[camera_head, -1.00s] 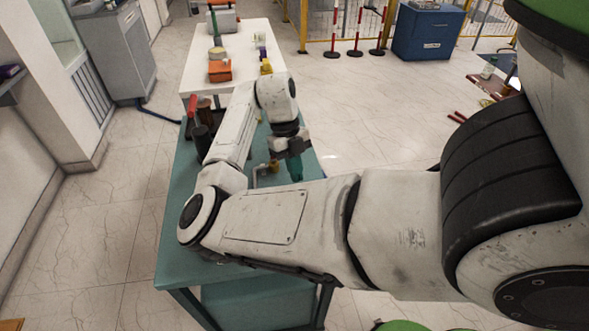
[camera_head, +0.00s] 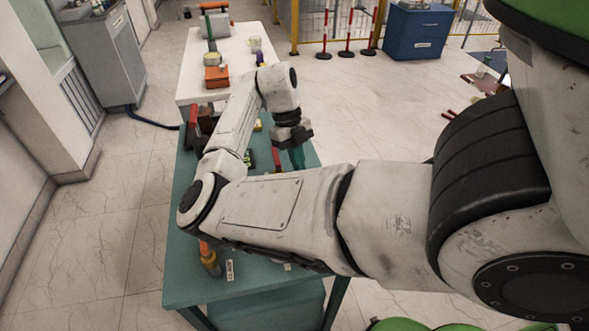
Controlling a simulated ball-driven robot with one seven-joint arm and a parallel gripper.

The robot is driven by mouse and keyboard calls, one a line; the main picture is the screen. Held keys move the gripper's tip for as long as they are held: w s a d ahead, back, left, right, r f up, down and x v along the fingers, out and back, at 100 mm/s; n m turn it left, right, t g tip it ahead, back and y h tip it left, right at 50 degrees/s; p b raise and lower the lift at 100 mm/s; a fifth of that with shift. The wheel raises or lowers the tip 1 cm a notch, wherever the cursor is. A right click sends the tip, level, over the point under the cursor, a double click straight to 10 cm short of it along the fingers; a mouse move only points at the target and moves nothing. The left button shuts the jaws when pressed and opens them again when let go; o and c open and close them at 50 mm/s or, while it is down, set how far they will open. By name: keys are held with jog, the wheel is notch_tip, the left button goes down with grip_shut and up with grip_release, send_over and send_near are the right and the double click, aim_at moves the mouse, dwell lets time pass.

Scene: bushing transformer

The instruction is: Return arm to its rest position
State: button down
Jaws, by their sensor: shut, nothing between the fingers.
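My arm reaches from the right across the green table (camera_head: 190,285), bent at its elbow, with its forearm pointing away. My gripper (camera_head: 297,158) points down over the right side of the green table. My arm hides much of the table top.
A screwdriver-like tool with an orange handle (camera_head: 209,260) lies near the front of the green table. A white table (camera_head: 230,55) behind holds an orange box (camera_head: 217,76) and a white mug (camera_head: 254,44). A blue cabinet (camera_head: 420,32) stands at the back right. Open floor lies right of the tables.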

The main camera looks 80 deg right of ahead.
jog(key=s+v, duration=0.1)
jog(key=v, duration=0.6)
jog(key=shift+d+r, duration=0.35)
jog(key=shift+d, duration=0.1)
jog(key=shift+w, duration=0.1)
